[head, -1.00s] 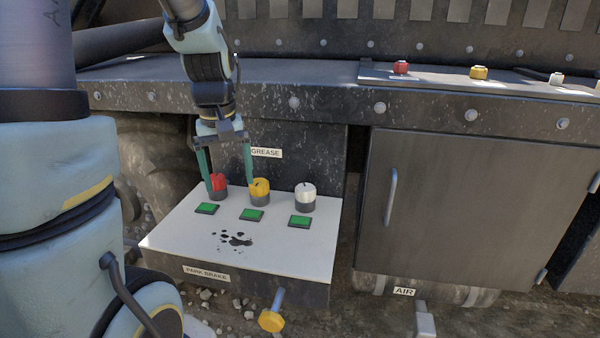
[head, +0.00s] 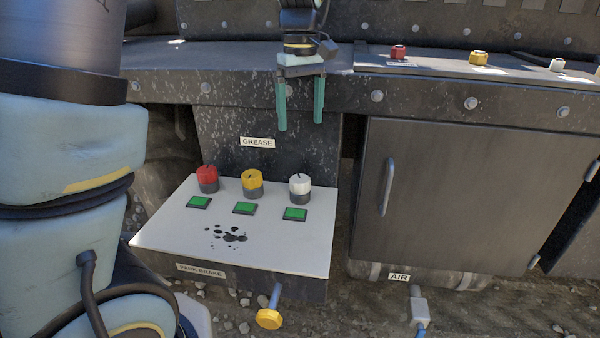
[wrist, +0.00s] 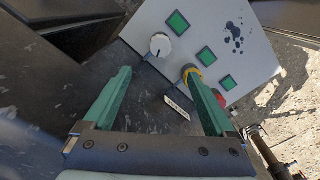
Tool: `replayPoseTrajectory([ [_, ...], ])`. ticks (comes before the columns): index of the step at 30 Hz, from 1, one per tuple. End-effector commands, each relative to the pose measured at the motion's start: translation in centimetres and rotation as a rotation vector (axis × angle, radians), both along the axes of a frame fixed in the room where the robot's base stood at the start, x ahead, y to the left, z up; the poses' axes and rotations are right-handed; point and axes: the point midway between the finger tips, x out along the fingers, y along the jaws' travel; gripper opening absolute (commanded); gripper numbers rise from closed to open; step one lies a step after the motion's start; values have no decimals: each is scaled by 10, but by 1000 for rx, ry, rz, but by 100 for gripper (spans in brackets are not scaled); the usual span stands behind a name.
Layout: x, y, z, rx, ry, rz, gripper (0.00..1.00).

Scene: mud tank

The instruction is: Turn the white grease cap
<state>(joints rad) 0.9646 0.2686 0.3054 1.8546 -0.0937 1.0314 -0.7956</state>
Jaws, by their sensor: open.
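The white grease cap (head: 300,184) stands on a dark base at the right end of a row of three caps on the white panel. It also shows in the wrist view (wrist: 159,44), with a dark mark on its top. My gripper (head: 301,128) is open and empty, pointing down above and behind the white cap, apart from it. In the wrist view the green fingers (wrist: 166,88) are spread wide, with the white cap beyond them near the top, between their lines.
A yellow cap (head: 252,180) and a red cap (head: 207,176) stand left of the white one. Green squares (head: 295,214) lie in front of each cap. A GREASE label (head: 257,142) is on the wall behind. A cabinet door (head: 455,195) stands to the right.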

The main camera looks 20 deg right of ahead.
Motion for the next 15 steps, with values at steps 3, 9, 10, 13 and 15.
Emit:
replayPoseTrajectory([
  [3, -1, 1, -19, 4, 4, 0, 90],
  [9, -1, 2, -61, 5, 5, 0, 90],
  [10, -1, 2, -67, 5, 4, -1, 90],
  [13, -1, 2, -88, 5, 4, -1, 90],
  [15, -1, 2, -101, 6, 3, -1, 90],
])
